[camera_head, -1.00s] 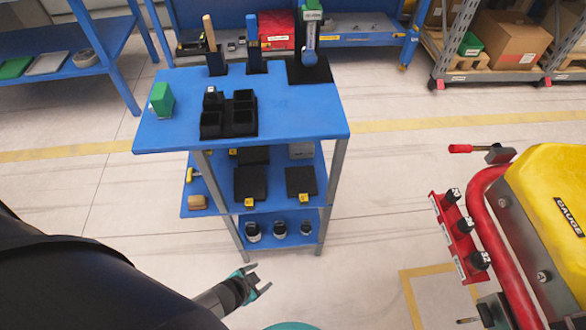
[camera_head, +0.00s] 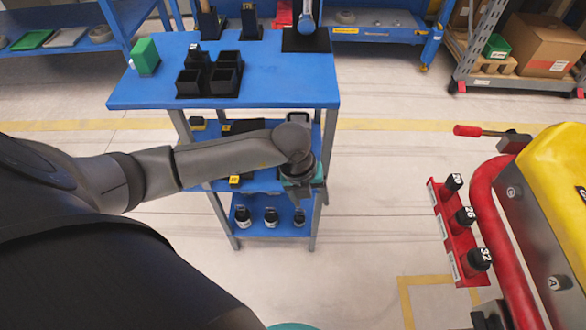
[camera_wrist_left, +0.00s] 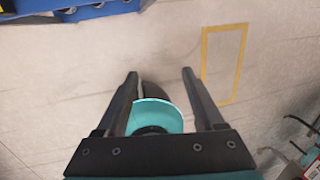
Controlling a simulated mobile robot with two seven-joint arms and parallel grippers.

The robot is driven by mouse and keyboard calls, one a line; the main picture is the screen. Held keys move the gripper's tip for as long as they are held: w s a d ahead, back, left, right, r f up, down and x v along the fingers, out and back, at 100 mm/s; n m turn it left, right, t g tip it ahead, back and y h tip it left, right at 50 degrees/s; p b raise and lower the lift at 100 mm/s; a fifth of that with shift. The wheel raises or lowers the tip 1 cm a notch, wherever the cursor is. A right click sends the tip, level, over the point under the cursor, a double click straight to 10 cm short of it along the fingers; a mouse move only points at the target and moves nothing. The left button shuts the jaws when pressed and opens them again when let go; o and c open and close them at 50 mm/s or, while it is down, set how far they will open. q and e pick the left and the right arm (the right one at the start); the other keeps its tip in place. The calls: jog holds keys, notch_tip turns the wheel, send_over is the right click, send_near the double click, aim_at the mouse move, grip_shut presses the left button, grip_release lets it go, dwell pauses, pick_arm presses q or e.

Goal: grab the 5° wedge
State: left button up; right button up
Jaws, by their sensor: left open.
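The blue cart's middle shelf (camera_head: 264,184) holds dark flat pieces with yellow tags. One yellow tag (camera_head: 234,180) shows left of my left gripper, and a dark piece (camera_head: 240,127) lies farther back. The tags are too small to read, so I cannot tell which piece is the 5° wedge. My forearm covers much of this shelf. My left gripper (camera_head: 309,197) is in front of the cart's right side, pointing down, open and empty. The left wrist view shows its two fingers (camera_wrist_left: 160,76) apart with floor beyond them. My right gripper is not in view.
The cart top (camera_head: 290,85) carries a green block (camera_head: 145,57) and black bins (camera_head: 208,80). Several dark round items (camera_head: 270,217) stand on the lowest shelf. A red and yellow machine (camera_head: 545,200) is at the right. Floor between it and the cart is clear.

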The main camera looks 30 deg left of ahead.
pick_arm(q)
jog(key=w+a+r+t+y+b, duration=0.1)
jog(key=a+r+y, duration=0.1)
jog(key=a, duration=0.1)
jog(key=w+a+r+t+y, duration=0.1)
jog(key=w+a+y, duration=0.1)
jog(key=a, duration=0.1)
jog(key=shift+a+b+x, duration=0.15)
jog(key=shift+b+x, duration=1.6)
jog(key=shift+x, duration=1.75)
jog(key=shift+a+b+x, duration=0.2)
jog(key=shift+b+x, duration=1.5)
jog(key=shift+x, duration=1.75)
jog(key=shift+a+f, duration=0.1)
jog(key=shift+f, duration=0.25)
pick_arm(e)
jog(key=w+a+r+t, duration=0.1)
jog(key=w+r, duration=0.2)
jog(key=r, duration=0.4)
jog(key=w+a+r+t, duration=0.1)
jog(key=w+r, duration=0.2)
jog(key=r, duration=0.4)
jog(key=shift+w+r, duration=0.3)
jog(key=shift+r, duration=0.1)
pick_arm(q)
jog(key=shift+c, duration=0.2)
grip_shut()
